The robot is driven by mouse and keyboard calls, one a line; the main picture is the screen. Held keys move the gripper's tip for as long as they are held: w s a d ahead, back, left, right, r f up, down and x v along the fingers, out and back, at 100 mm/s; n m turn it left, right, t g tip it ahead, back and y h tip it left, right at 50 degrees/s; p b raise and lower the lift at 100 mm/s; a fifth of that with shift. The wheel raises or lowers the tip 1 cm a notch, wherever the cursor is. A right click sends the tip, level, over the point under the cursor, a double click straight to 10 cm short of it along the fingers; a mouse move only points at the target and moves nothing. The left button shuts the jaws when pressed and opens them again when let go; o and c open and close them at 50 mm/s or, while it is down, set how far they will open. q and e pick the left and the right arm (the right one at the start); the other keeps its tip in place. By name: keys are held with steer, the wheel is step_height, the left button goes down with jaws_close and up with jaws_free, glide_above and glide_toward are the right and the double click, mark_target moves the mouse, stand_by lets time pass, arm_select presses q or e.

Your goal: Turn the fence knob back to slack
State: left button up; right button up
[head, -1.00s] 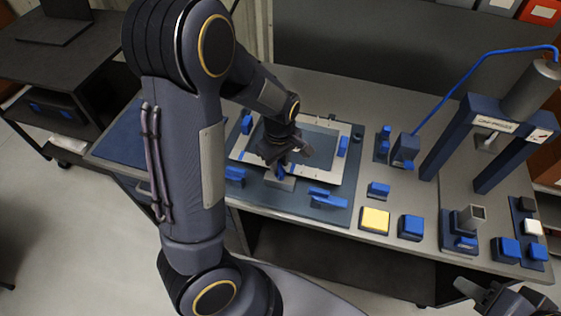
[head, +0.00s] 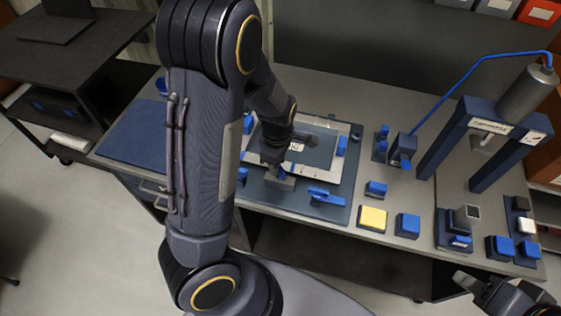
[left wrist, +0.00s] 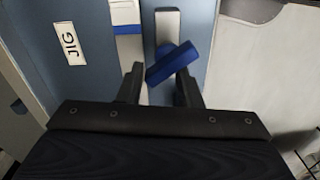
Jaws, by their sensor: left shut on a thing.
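The fence knob is a blue bar (left wrist: 173,63) on a pale metal fence block, which shows in the left wrist view (left wrist: 167,28) and in the head view (head: 283,182). The bar lies diagonally across the block's end. My left gripper (left wrist: 160,88) is shut on the blue knob, one finger on each side of it. In the head view my left gripper (head: 273,166) is over the front edge of the jig, and its wrist hides most of the knob. My right gripper (head: 468,288) is low at the right, empty, away from the bench; its finger gap is unclear.
A blue lever clamp (head: 325,196) stands right of the knob. A yellow button block (head: 372,218) and several blue blocks lie farther right. A press frame (head: 441,140) with a blue hose stands at the right rear. A blue mat (head: 140,130) lies clear at the left.

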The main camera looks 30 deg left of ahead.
arm_select(q)
steer(key=shift+w+d+r, duration=0.1)
steer(key=shift+w+d, duration=0.1)
